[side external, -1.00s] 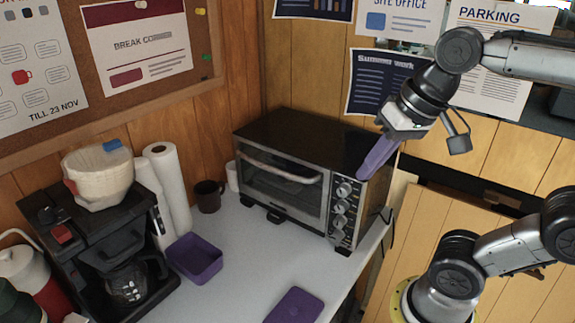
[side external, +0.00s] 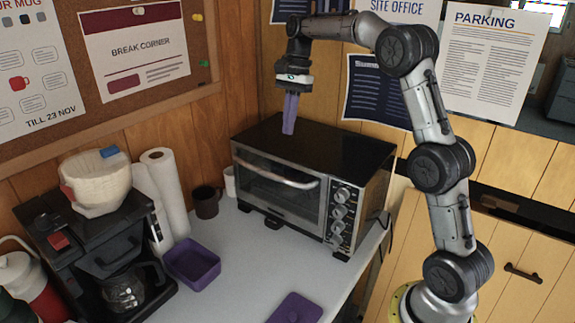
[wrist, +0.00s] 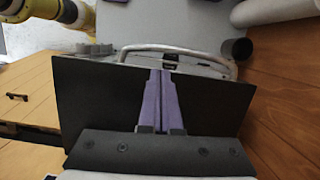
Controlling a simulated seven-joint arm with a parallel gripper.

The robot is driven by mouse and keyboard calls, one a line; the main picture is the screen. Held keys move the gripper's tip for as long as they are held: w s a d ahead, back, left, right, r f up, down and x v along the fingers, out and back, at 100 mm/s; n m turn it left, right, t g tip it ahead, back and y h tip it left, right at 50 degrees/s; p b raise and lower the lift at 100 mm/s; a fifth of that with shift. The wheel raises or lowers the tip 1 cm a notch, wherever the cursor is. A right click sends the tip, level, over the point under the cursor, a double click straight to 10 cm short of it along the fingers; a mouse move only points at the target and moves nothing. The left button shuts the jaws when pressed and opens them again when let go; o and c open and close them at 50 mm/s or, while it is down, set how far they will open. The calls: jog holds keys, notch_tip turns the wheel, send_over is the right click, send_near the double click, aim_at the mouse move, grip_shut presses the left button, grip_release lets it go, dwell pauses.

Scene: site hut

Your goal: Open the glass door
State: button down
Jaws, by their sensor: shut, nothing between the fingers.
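The glass door (side external: 272,196) is the front of a black and steel toaster oven (side external: 335,150) on the counter. It looks shut and upright, with a curved silver handle (side external: 283,178) along its upper edge. My gripper (side external: 288,131) is above the oven's top, pointing down, with its purple fingers together and nothing between them. It is apart from the handle. In the wrist view, the fingers (wrist: 161,75) show over the dark oven top, and the handle (wrist: 205,55) arcs past the fingertips. The door's glass is mostly hidden there.
A purple open box (side external: 193,264) and a flat purple piece (side external: 296,309) are on the counter (side external: 245,270) in front of the oven. A coffee maker (side external: 95,245), paper rolls (side external: 165,190) and a dark mug (side external: 206,203) stand to the left. The counter directly before the door is clear.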

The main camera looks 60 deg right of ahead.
jog(key=shift+d+f, duration=0.3)
jog(key=shift+f, duration=0.25)
jog(key=shift+d+f, duration=0.3)
jog(key=shift+f, duration=0.25)
jog(key=x, duration=0.9)
jog(key=shift+s+a+f, duration=0.2)
jog(key=shift+f, duration=0.05)
jog(key=shift+a, duration=0.15)
